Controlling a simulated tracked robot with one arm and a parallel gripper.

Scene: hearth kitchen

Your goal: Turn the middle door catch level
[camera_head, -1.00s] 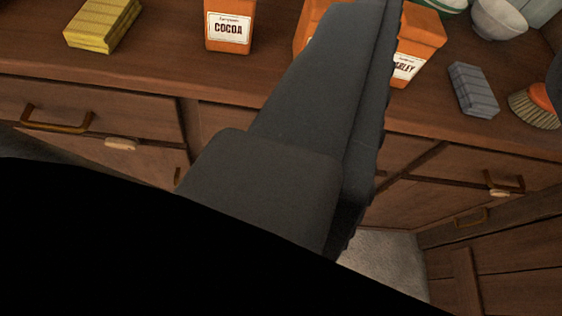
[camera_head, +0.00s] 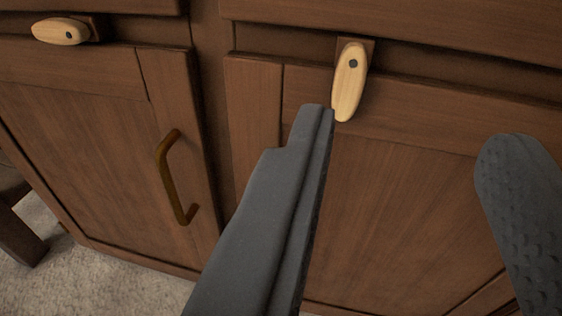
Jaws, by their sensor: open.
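The pale wooden catch (camera_head: 349,86) that I take for the middle one hangs nearly upright from its dark pivot, on a small wooden block (camera_head: 369,47). Its lower end lies over the top of the door (camera_head: 390,200). My gripper (camera_head: 412,128) is open, with nothing between its fingers. The left fingertip is just left of the catch's lower end; I cannot tell if they touch. The right finger is well to the right, over the door panel.
Another pale catch (camera_head: 60,31) at the upper left lies about level. The left door (camera_head: 85,150) carries a brass handle (camera_head: 172,178). A pale floor (camera_head: 85,275) shows at the lower left, beside a dark wooden leg (camera_head: 22,240).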

